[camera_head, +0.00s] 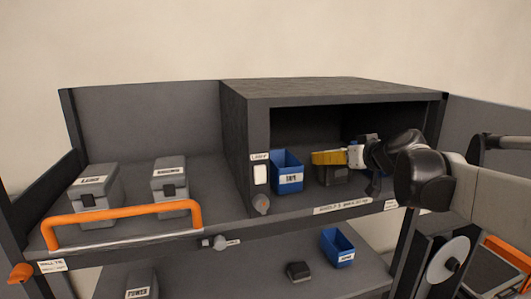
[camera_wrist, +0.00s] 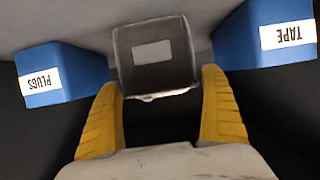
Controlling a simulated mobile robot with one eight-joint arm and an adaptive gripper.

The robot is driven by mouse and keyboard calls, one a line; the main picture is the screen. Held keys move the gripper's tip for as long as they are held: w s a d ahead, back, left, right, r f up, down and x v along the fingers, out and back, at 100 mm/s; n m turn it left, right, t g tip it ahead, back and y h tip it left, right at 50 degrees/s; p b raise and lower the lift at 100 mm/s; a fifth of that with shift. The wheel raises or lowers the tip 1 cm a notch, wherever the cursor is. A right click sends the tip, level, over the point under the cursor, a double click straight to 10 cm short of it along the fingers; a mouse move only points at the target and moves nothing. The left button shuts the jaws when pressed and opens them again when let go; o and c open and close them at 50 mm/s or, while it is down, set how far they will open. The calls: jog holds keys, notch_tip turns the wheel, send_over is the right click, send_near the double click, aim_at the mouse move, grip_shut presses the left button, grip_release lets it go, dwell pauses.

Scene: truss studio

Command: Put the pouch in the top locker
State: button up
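The top locker (camera_head: 345,98) is the dark open compartment on the right of the upper shelf. A dark grey block-like item with a pale label, apparently the pouch (camera_wrist: 155,70), sits inside on the locker floor; it also shows below my fingers in the head view (camera_head: 333,176). Its label is too blurred to read. My gripper (camera_wrist: 162,85) reaches into the locker from the right, with its yellow fingers (camera_head: 328,157) spread on either side of the pouch's near end. A small gap shows at the right finger; contact at the left finger is unclear.
Blue bins marked TAPE (camera_wrist: 265,35) and PLUGS (camera_wrist: 62,75) flank the pouch. The locker's left wall (camera_head: 234,145) and roof are close. Grey cases (camera_head: 95,190) and an orange rail (camera_head: 125,212) are on the left shelf. A blue bin (camera_head: 337,247) stands below.

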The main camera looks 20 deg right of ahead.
jog(key=shift+r, duration=0.1)
jog(key=shift+r, duration=0.2)
jog(key=b+v, duration=0.2)
jog(key=v, duration=0.9)
jog(key=s+a+f+g+y, duration=0.15)
jog(key=s+a+f, duration=0.25)
jog(key=a+f, duration=0.4)
jog(key=s+a+f+g, duration=0.3)
jog(key=s+a+f, duration=0.1)
jog(key=a+f, duration=0.4)
jog(key=s+a+f+g+h, duration=0.2)
jog(key=s+f, duration=0.6)
jog(key=f, duration=0.2)
jog(key=shift+s+a+f, duration=0.25)
jog(key=shift+s+a, duration=0.05)
jog(key=shift+s, duration=0.05)
